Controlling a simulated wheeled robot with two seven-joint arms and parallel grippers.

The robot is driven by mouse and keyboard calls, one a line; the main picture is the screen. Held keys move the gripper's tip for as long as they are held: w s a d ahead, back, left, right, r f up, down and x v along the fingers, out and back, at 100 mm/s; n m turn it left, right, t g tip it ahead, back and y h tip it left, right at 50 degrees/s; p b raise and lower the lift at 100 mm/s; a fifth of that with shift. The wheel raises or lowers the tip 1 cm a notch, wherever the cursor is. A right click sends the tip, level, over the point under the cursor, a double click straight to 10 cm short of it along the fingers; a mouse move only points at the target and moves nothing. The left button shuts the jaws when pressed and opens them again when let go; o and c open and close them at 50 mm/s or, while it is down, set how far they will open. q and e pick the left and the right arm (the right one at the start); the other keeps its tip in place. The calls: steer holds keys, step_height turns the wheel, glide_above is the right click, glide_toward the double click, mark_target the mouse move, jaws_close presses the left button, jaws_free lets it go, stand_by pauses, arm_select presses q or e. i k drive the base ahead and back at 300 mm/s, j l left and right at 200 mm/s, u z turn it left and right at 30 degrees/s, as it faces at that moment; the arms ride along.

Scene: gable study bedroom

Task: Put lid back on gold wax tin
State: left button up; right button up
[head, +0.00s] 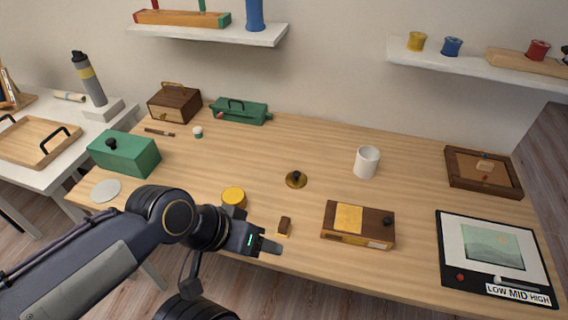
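A yellow-gold round tin (234,195) stands on the wooden table, left of centre, partly behind my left arm. Its top looks plain yellow at this size. A dark gold disc with a small knob (297,180), which looks like the lid, lies on the table to the right of and slightly beyond the tin, apart from it. My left gripper (270,246) is at the table's front side, in front of and to the right of the tin. Its fingers overlap in this view, so the gap between them is hidden; it touches neither tin nor lid. My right gripper is not in view.
A small brown block (285,224) stands just beyond the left gripper. A brown and yellow box (357,226) is right of it, with a white mug (367,162) behind. A green box (124,154) stands at left. The table around the lid is clear.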

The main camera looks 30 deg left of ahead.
mark_target(235, 196)
steer(key=k+u, duration=0.15)
steer(key=u, duration=1.3)
